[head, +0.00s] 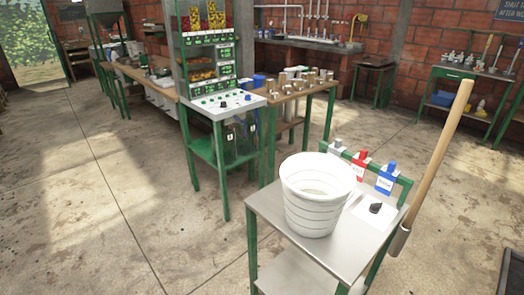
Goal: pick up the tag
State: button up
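Which item is the tag is not clear. On the metal-topped table (268,212), a red labelled piece (358,166) and a blue labelled piece (386,178) are at the green rail along the back right edge. A smaller grey piece (337,146) is at the rail's left end, behind the bucket. A white card-like sheet (360,208) lies flat on the tabletop, with a small black object (375,208) on it. Their label text is too small to read. My gripper is not in view.
A white ribbed bucket (314,200) stands on the same table, left of the sheet. A long wooden-handled tool (440,150) stands tilted at the table's right edge. A control stand (222,104) and a bench with metal cups (300,90) are behind. Floor at left is clear.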

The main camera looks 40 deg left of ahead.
aim_at(335, 150)
jog(key=u, duration=0.95)
jog(key=j, duration=0.4)
jog(key=i+j, duration=0.15)
jog(key=j, duration=0.25)
jog(key=i+j, duration=0.2)
jog(key=j, duration=0.15)
jog(key=i+j, duration=0.15)
jog(key=j, duration=0.15)
jog(key=i+j, duration=0.2)
jog(key=j, duration=0.15)
jog(key=i+l, duration=0.1)
jog(key=i, duration=0.35)
jog(key=i+l, duration=0.1)
jog(key=i, duration=0.3)
